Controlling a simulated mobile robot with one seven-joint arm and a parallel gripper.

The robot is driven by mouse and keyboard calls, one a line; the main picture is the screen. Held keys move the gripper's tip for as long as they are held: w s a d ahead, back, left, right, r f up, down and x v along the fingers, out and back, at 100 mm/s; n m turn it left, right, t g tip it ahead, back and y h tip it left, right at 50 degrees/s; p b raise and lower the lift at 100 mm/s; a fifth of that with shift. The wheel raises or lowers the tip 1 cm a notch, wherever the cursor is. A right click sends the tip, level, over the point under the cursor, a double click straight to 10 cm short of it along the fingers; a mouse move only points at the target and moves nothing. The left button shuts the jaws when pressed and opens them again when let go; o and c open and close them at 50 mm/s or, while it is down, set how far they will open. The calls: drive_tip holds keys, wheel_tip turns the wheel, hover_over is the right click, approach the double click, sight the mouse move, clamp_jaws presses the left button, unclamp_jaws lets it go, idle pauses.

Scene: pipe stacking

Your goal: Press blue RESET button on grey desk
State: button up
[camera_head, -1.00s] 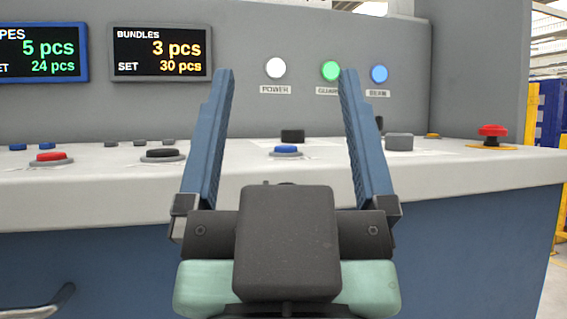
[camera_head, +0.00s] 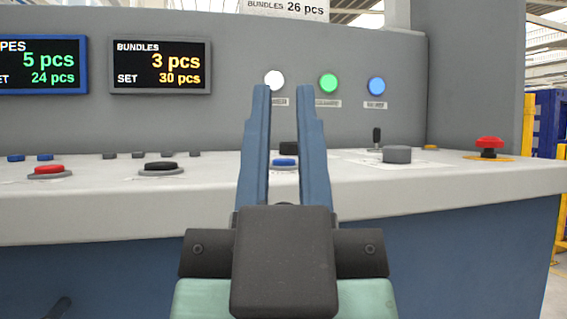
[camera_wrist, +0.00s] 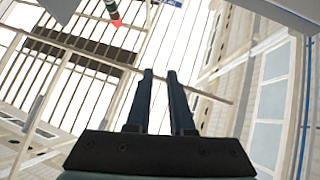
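The blue button (camera_head: 284,162) sits on a grey round base on the light grey desk top (camera_head: 215,190). In the head view it shows between the two fingers of my gripper (camera_head: 283,88). My gripper is in front of the desk, apart from the button, with its long blue fingers pointing up. The fingers are drawn fairly close together, with a narrow empty gap between them. The wrist view shows the same gap at my gripper (camera_wrist: 160,73), against the ceiling and roof beams; the button is not in that view. Any lettering by the button is unreadable.
A red button (camera_head: 49,171) and a black button (camera_head: 160,167) are to the left. A grey knob (camera_head: 396,154), a small black lever (camera_head: 376,138) and a red mushroom button (camera_head: 489,145) are to the right. White, green and blue lamps are on the upright panel (camera_head: 240,60).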

clamp_jaws()
idle(1.1)
